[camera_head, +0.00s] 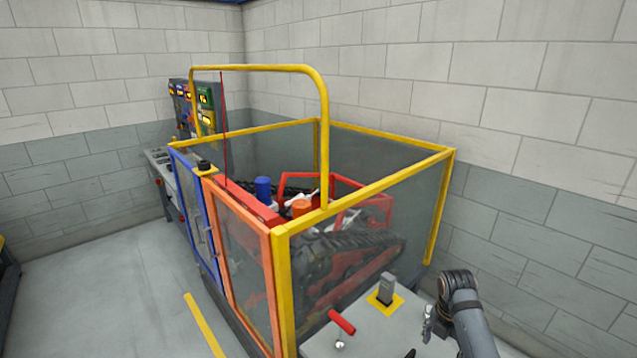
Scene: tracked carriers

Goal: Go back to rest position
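My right arm comes in at the lower right, bent at a dark joint. Its gripper (430,324) is small in the picture, beside the arm and over the right part of a grey console top. I cannot tell whether its fingers are open or shut, and I see nothing clearly held in it. My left gripper is not in view.
The grey console (373,337) bears a red-handled lever (341,322) and a grey switch (387,287) on a yellow plate. Behind it, a yellow-framed enclosure (400,178) with clear panels holds a red tracked machine (350,262). Control panels (187,105) stand at the back left. Open floor (110,290) lies left.

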